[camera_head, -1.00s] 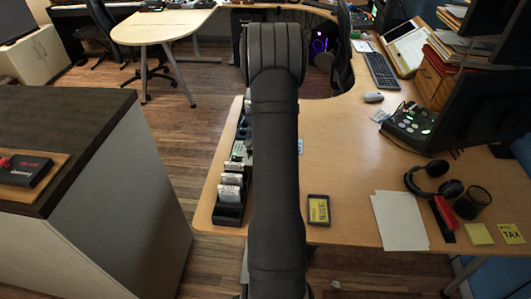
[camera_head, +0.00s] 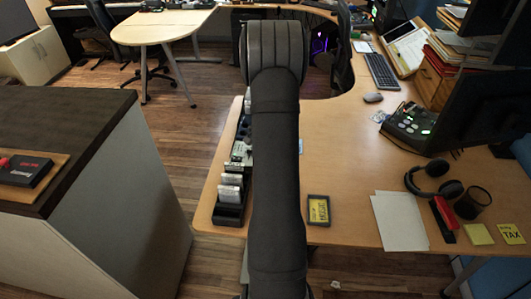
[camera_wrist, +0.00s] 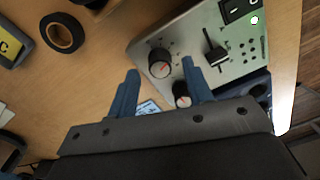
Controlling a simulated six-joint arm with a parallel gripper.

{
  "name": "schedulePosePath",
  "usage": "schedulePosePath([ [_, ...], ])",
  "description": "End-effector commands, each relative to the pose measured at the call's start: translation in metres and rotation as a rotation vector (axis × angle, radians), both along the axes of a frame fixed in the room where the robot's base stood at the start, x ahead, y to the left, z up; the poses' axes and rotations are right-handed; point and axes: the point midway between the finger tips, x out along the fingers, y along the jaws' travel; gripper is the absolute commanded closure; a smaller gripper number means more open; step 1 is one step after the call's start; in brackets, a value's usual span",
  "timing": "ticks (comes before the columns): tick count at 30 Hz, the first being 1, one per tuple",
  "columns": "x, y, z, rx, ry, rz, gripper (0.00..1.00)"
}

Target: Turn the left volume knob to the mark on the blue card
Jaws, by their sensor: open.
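A grey control panel (camera_wrist: 215,60) fills the upper right of the wrist view. Two black knobs with red pointer lines show on it: one knob (camera_wrist: 160,64) lies between the fingertips of my gripper (camera_wrist: 160,67), and the other knob (camera_wrist: 181,94) is lower, beside the right finger. I cannot tell whether the fingers touch the first knob. My gripper's blue fingers are open, one on each side of it. A small pale blue card (camera_wrist: 148,107) shows between the fingers below, partly hidden; its mark is not readable. In the head view my arm hides the gripper.
A roll of black tape (camera_wrist: 62,33) lies at the left. In the head view, a black rack (camera_head: 229,213) stands along the desk's left edge.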

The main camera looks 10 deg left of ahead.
Motion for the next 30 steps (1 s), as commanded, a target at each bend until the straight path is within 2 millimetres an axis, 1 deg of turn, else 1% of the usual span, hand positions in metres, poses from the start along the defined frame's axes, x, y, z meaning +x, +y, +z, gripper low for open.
schedulePosePath([
  [12, 0.0, -0.002, 0.099, 0.0, -0.005, 0.0, 0.54],
  [15, 0.0, -0.003, 0.121, 0.0, -0.005, 0.0, 0.54],
  [18, -0.001, -0.003, 0.139, 0.001, -0.003, -0.001, 0.54],
  [21, -0.001, -0.004, 0.152, 0.0, -0.003, -0.001, 0.54],
  [24, -0.001, -0.004, 0.159, 0.0, -0.002, -0.001, 0.54],
  [30, -0.001, -0.004, 0.162, 0.0, -0.001, 0.0, 0.54],
])
